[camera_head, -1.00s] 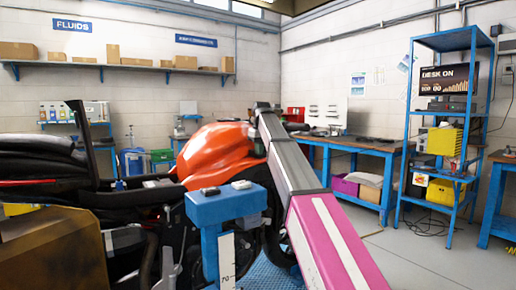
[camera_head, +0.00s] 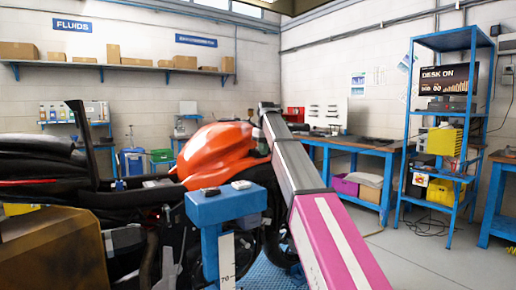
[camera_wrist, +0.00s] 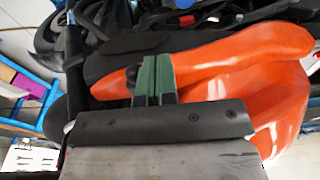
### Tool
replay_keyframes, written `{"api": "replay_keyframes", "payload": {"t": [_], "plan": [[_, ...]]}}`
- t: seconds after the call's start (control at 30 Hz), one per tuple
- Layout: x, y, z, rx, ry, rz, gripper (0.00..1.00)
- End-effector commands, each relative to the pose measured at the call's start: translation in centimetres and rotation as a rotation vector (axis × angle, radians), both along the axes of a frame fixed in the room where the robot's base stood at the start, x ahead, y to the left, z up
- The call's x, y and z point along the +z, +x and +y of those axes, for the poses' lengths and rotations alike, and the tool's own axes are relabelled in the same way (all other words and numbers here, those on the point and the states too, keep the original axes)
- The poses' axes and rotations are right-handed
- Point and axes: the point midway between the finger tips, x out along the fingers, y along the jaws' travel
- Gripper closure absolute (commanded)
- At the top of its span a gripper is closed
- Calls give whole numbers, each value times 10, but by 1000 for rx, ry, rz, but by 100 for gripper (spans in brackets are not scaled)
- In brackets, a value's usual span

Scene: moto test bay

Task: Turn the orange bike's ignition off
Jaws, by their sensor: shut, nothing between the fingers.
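The orange bike (camera_head: 214,150) stands at the left centre of the head view, its orange tank and fairing showing behind a blue stand. In the wrist view its orange bodywork (camera_wrist: 240,70) fills the right side, with black parts above. My gripper (camera_wrist: 157,62) is shut and empty, its green-padded fingers together over the gap beside the orange bodywork and a black panel. I cannot tell whether it touches the bike. In the head view my arm reaches forward past the bike's right side, and the gripper is not clear there. The ignition switch cannot be made out in either view.
A blue stand (camera_head: 222,205) with small items on top is in front of the bike. A blue shelf unit (camera_head: 447,120) with a screen and yellow bins stands at right, and a blue workbench (camera_head: 350,144) runs along the back. Grey floor is open at lower right.

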Motion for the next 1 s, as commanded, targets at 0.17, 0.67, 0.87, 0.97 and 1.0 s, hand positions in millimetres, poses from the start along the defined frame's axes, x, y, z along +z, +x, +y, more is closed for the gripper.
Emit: {"api": "replay_keyframes", "payload": {"t": [0.17,0.67,0.87,0.97,1.0], "plan": [[0,1,-6,-1,-1,0,100],[2,1,-5,-3,-4,0,100],[7,0,1,-1,-3,-1,100],[9,-1,3,-1,-2,-1,100],[10,-1,4,-1,-2,-1,100]]}}
